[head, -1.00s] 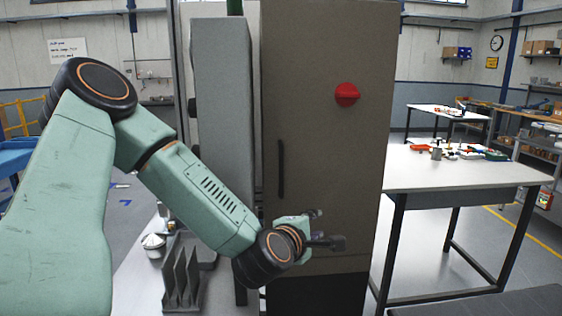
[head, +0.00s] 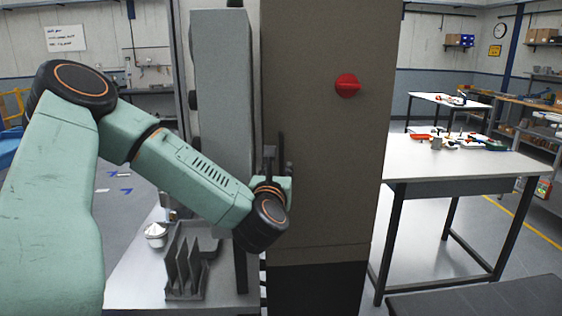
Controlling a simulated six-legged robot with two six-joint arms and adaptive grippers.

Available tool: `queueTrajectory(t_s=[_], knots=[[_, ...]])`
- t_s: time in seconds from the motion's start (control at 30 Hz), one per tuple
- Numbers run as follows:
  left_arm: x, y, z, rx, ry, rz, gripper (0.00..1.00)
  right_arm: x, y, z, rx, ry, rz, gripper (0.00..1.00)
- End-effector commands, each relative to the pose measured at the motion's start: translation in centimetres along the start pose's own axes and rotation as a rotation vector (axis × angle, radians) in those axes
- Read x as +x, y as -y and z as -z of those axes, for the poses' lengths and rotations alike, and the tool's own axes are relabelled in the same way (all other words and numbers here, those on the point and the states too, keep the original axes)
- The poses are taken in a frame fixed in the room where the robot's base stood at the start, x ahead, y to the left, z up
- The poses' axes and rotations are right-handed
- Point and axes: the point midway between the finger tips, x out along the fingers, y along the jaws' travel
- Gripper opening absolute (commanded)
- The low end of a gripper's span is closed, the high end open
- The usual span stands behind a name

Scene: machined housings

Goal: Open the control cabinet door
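The tall brown control cabinet (head: 325,170) stands in the middle of the head view with its door shut. A red rotary switch (head: 347,85) sits high on the door. The dark vertical door handle (head: 281,145) is near the door's left edge; its lower part is hidden by my gripper. My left gripper (head: 279,160) is at the handle, with one dark finger left of it and one to its right. The fingers look apart, and I cannot tell whether they touch the handle. My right gripper is not in view.
A grey tall box (head: 221,90) stands left of the cabinet. Below it, a bench (head: 130,290) carries a grey slotted rack (head: 184,265) and a white-filled cup (head: 155,235). A white table (head: 450,170) with small parts stands at the right.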

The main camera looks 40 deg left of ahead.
Motion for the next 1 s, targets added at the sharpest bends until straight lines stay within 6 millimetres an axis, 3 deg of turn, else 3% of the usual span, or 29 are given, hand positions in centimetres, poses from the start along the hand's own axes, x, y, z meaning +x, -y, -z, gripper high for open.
queueTrajectory(t_s=[0.2, 0.4, 0.77, 1.0], knots=[[3.5, 0.0, -0.1, 0.006, 0.003, 0.001, 0.33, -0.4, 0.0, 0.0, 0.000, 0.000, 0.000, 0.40], [5.4, 0.0, -0.1, 0.004, 0.001, 0.001, 0.33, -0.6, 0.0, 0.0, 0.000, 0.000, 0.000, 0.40], [6.0, 0.1, 0.0, 0.002, 0.000, 0.002, 0.33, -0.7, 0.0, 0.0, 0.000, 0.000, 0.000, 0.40], [5.9, 0.1, 0.0, 0.002, 0.000, 0.002, 0.14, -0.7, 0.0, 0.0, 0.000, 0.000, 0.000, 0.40]])
